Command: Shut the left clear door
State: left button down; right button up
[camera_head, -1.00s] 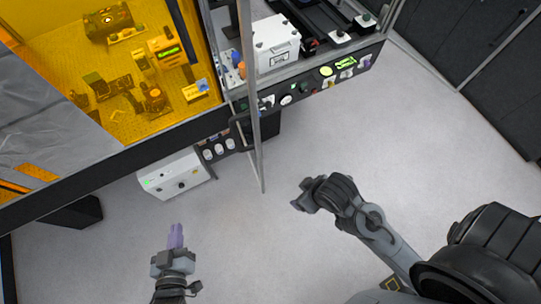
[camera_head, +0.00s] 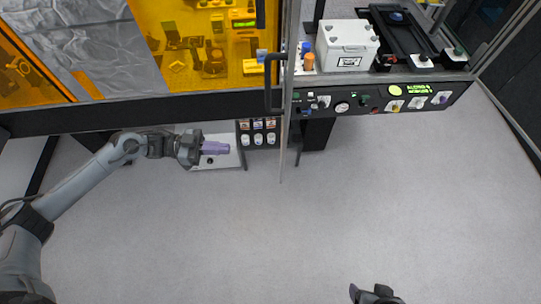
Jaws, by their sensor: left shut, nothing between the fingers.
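The clear door (camera_head: 286,125) stands open and is seen almost edge-on, as a thin upright frame jutting out between the amber enclosure and the open bay. Its dark bar handle (camera_head: 268,85) is on the left side of the frame. My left gripper (camera_head: 225,148) has purple fingers, is shut and empty, and points right toward the door. It appears left of the door frame and apart from it, below the handle in the picture. My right gripper (camera_head: 373,294) shows only partly at the bottom edge, far from the door; its fingers are unclear.
The amber enclosure (camera_head: 190,60) holds several instruments. The open bay at right holds a white box (camera_head: 347,46) and a dark rail above a control panel (camera_head: 385,98). A white unit (camera_head: 218,160) sits behind my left gripper. The grey floor (camera_head: 300,230) in front is clear.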

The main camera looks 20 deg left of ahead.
pick_arm(q)
jog(key=p+x, duration=0.4)
jog(key=x, duration=1)
jog(key=shift+w+d+r, duration=0.1)
jog(key=shift+d+r, duration=0.05)
jog(key=shift+d, duration=0.05)
